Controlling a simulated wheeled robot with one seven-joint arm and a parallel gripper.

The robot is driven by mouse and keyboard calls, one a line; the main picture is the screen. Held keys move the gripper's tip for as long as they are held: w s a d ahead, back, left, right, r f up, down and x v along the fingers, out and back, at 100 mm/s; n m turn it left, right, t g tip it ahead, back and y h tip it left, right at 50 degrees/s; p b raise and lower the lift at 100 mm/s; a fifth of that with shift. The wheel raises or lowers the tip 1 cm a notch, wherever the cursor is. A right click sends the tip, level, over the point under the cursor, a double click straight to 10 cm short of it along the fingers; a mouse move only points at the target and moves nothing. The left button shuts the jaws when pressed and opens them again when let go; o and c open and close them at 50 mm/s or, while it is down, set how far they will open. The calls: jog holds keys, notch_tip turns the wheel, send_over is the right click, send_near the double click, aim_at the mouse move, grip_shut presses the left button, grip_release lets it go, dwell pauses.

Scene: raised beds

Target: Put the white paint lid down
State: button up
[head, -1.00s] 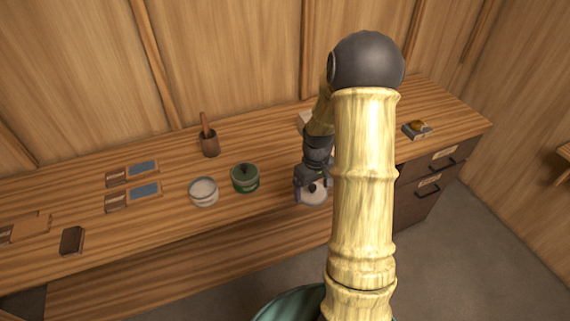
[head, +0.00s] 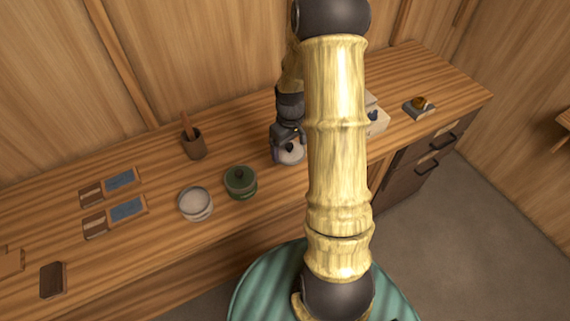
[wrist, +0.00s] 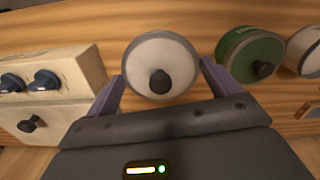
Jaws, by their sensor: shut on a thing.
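The white paint lid (head: 291,155) is round with a dark knob. In the wrist view the white lid (wrist: 150,55) sits between my two fingers, knob facing the camera. My gripper (head: 287,143) is shut on it; its fingers also show in the wrist view (wrist: 160,85). The lid is over the bench (head: 225,140), right of the green pot. I cannot tell whether it touches the wood. An open pale pot (head: 195,204) stands left of the lidded green pot (head: 241,183).
A pale box with dark knobs (wrist: 52,85) stands close on the lid's right in the head view, partly behind my arm. A brush cup (head: 194,145), blue-panelled cards (head: 127,209) and a small yellow-topped item (head: 419,105) are on the bench. Bare wood lies behind the green pot.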

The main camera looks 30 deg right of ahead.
jog(key=shift+s+r, duration=0.1)
jog(key=p, duration=0.1)
send_over(290, 173)
jog(key=shift+f, duration=3)
jog(key=shift+f+p, duration=0.45)
jog(key=shift+f, duration=1.6)
jog(key=shift+f, duration=0.25)
jog(key=o, duration=0.7)
jog(key=shift+r, duration=0.15)
